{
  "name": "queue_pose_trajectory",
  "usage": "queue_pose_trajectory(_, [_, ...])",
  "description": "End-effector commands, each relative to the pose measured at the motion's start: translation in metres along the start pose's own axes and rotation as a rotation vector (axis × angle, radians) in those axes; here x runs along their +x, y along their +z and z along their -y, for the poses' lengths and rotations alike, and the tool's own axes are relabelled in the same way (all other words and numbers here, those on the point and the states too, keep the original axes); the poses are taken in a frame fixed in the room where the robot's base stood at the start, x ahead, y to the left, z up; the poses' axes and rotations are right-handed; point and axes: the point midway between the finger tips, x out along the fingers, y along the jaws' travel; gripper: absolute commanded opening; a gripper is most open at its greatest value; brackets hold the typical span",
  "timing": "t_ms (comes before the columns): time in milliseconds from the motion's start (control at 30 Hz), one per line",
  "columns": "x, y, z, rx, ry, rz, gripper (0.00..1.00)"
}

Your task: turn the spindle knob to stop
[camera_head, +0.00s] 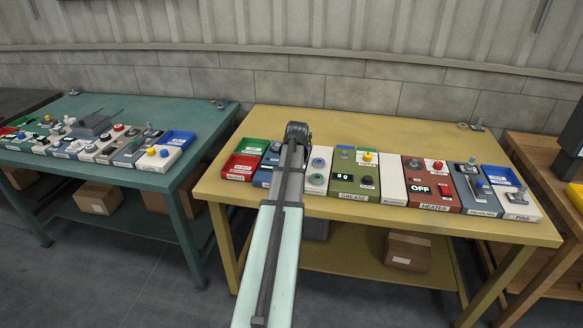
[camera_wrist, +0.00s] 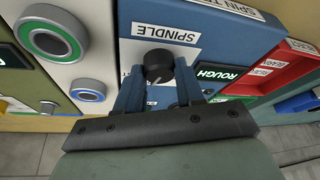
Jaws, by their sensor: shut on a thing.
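The spindle knob (camera_wrist: 158,66) is black and round with a white pointer line, on a blue panel (camera_wrist: 216,38) labelled SPINDLE; the label reads upside down in the wrist view. My gripper (camera_wrist: 158,80) has one finger on each side of the knob and is shut on it. The stop mark cannot be made out. In the head view my arm hides the knob and the gripper's fingers; only a sliver of the blue panel (camera_head: 264,174) shows left of the arm.
A small green display reading ROUGH (camera_wrist: 218,73) is close beside the fingers. Red and green trays (camera_head: 241,168) lie left of the panel. A white panel with round buttons (camera_head: 317,168), then the GREASE and HEATER (camera_head: 433,190) panels, stand to the right on the yellow table (camera_head: 330,116).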

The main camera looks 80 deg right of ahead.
Motion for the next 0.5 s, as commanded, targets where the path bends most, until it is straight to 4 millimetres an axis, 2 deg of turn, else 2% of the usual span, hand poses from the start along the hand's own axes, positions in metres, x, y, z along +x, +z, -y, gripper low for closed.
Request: queue_pose_trajectory(500, [0.0007,-0.0022,-0.004,-0.452,-0.189,0.001,0.07])
